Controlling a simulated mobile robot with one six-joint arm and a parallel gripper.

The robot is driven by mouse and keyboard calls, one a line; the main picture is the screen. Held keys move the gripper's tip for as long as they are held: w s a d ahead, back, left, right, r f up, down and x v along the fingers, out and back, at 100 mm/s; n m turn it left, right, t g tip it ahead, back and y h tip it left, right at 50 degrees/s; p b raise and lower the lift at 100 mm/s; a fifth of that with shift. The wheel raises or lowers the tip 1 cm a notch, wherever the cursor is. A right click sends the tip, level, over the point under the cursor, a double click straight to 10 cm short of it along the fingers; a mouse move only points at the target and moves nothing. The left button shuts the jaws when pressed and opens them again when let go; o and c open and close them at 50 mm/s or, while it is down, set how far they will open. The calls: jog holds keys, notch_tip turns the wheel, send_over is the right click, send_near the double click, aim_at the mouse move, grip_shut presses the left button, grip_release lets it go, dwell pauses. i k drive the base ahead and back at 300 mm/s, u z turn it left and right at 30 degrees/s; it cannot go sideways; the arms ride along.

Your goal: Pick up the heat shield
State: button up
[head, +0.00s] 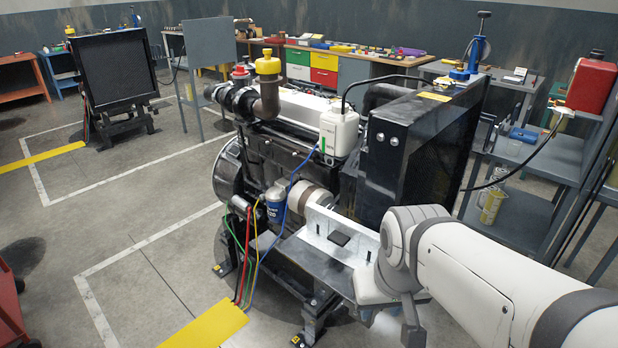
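A bright bent sheet-metal piece (343,222), which looks like the heat shield, stands at the near side of the engine (290,150). It has an upright face and a flat part below with a dark square on it. I cannot tell whether the flat part belongs to the same piece. My arm comes in from the lower right, and its wrist covers the right end of the metal. My gripper (411,322) shows only partly, as a grey piece below the wrist. Its fingers cannot be made out, nor whether it touches or holds anything.
A black radiator (430,150) rises behind the metal piece. Coloured hoses and a blue filter (276,204) sit to its left. A grey cart (545,160) with a red canister (591,86) stands at the right. The floor at the left is mostly clear.

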aim_at(354, 245)
jog(key=z, duration=4.35)
jog(key=k, duration=2.6)
jog(key=u, duration=0.5)
